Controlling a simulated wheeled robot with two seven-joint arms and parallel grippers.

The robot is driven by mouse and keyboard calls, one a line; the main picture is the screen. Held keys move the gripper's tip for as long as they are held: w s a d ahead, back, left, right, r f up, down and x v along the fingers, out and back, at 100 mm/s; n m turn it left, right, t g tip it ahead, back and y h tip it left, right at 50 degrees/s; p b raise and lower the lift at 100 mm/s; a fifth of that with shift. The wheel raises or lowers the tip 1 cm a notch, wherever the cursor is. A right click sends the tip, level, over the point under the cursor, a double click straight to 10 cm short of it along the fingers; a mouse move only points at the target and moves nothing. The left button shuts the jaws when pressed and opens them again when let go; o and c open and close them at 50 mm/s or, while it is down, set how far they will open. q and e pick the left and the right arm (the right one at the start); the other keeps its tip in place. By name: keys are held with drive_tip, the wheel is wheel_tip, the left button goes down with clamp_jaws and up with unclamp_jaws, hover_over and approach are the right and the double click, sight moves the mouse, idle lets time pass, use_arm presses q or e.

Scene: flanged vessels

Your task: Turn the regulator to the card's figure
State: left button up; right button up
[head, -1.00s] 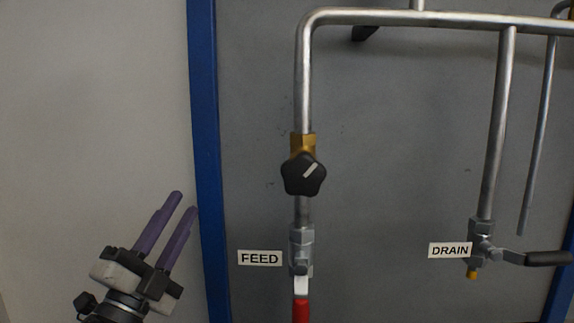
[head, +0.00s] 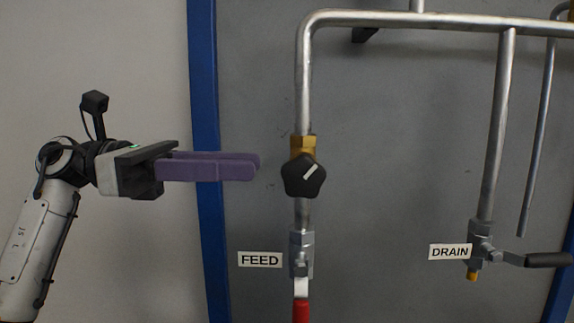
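The regulator is a black lobed knob (head: 303,177) on a brass body (head: 303,146) in the vertical feed pipe. A white mark on the knob points to the upper right. My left gripper (head: 257,167) has long purple fingers pointing right at the knob's height. Its fingertips end a little left of the knob in the picture, with nothing seen between them. The fingers overlap almost edge-on, so their gap is hard to judge. My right gripper is not in view. No card with a figure is in view.
Below the knob is a feed valve (head: 302,255) with a red handle (head: 301,311) pointing down, beside a FEED label (head: 260,260). At right is a drain valve (head: 478,245) with a black handle (head: 548,260) and a DRAIN label (head: 450,251). A blue post (head: 205,90) stands left.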

sight(287, 162)
use_arm(q)
drive_tip(key=d, duration=0.7)
drive_tip(key=shift+d, duration=0.1)
